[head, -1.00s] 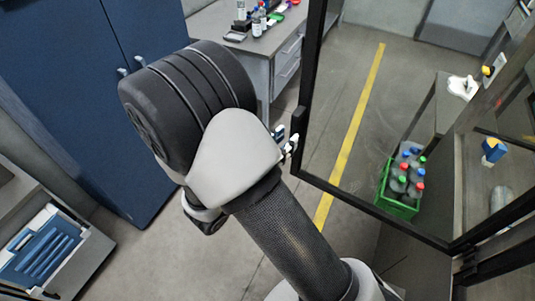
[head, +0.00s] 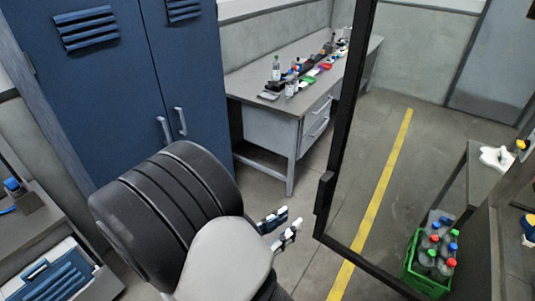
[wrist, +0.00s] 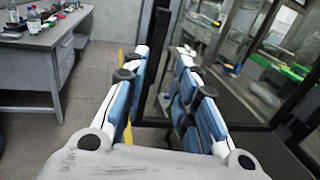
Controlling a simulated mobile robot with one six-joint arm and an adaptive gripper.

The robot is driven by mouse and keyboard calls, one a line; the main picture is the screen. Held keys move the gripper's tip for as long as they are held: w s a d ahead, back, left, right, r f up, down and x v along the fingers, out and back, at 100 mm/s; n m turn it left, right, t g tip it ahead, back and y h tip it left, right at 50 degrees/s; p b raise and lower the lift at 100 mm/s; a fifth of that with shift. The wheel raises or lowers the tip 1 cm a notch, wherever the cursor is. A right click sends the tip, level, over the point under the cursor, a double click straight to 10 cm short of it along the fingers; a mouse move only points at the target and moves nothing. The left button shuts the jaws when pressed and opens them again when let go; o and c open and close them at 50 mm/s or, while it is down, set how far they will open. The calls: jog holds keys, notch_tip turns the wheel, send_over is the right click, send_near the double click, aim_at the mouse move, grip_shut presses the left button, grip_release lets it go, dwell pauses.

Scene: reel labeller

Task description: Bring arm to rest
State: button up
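My gripper (head: 279,228) shows in the head view just past my dark arm link, left of the black-framed glass door (head: 327,190). In the wrist view my gripper (wrist: 160,75) has its two blue-and-white fingers apart, with floor and door frame visible between them. It is open and empty. It touches nothing that I can make out. The lower part of my arm runs out of the bottom of the head view.
A blue cabinet (head: 110,100) stands at the left. A grey desk (head: 265,105) with bottles stands behind. A green crate (head: 425,283) of bottles is at the right, behind the door's glass. Floor with a yellow line (head: 375,195) lies clear beyond the door.

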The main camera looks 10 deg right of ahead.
jog(key=s+d+f+m+g+y+b, duration=0.1)
jog(key=s+d+m+g+y+b, duration=0.35)
jog(key=s+d+m+g, duration=0.75)
jog(key=s+a+m+t+y+b, duration=0.4)
jog(key=a+m+t+y+b, duration=0.2)
jog(key=m+y, duration=0.4)
jog(key=a+m+b, duration=0.1)
jog(key=m, duration=0.2)
